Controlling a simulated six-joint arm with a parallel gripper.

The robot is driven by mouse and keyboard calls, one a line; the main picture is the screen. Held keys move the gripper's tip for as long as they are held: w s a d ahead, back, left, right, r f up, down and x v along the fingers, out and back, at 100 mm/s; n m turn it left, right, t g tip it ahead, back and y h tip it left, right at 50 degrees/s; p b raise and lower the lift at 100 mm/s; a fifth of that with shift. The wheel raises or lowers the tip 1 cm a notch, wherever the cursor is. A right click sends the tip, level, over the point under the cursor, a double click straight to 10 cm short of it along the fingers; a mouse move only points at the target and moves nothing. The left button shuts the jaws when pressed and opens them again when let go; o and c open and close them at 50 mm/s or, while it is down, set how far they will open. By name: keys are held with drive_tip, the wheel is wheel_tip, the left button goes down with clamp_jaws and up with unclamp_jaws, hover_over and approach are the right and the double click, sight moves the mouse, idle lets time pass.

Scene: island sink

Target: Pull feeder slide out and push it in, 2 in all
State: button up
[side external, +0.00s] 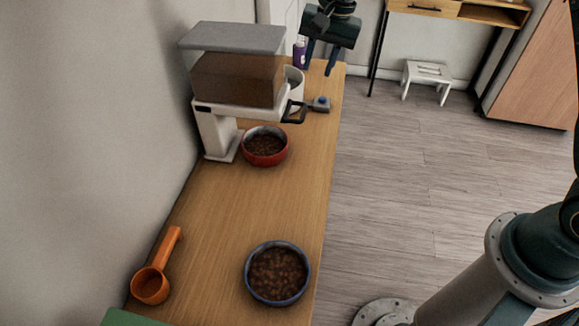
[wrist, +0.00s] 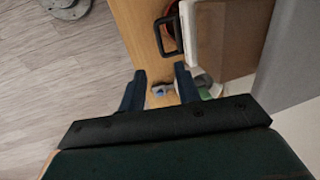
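The feeder (side external: 238,80) stands on the counter against the wall, with a grey lid, a brown see-through hopper and a white body. Its slide's black loop handle (side external: 294,112) sticks out at the body's right end, close against it. The handle also shows in the wrist view (wrist: 168,36), above and beyond the fingertips. My gripper (side external: 318,71) is up behind and right of the feeder, with its fingers pointing down. In the wrist view my gripper (wrist: 160,70) has its fingers apart with nothing between them, clear of the handle.
A red bowl of kibble (side external: 265,162) sits beside the feeder's foot. A blue bowl of kibble (side external: 277,298) and an orange scoop (side external: 151,286) are nearer. A white container (side external: 296,83), a purple bottle (side external: 299,54) and a small grey-blue object (side external: 320,103) stand near the gripper. The mid-counter is clear.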

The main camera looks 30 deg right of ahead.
sight(304, 110)
drive_tip(key=f, duration=0.4)
drive_tip(key=w+a+f, duration=0.1)
drive_tip(key=f, duration=0.6)
drive_tip(key=shift+w+a+f, duration=0.3)
clamp_jaws()
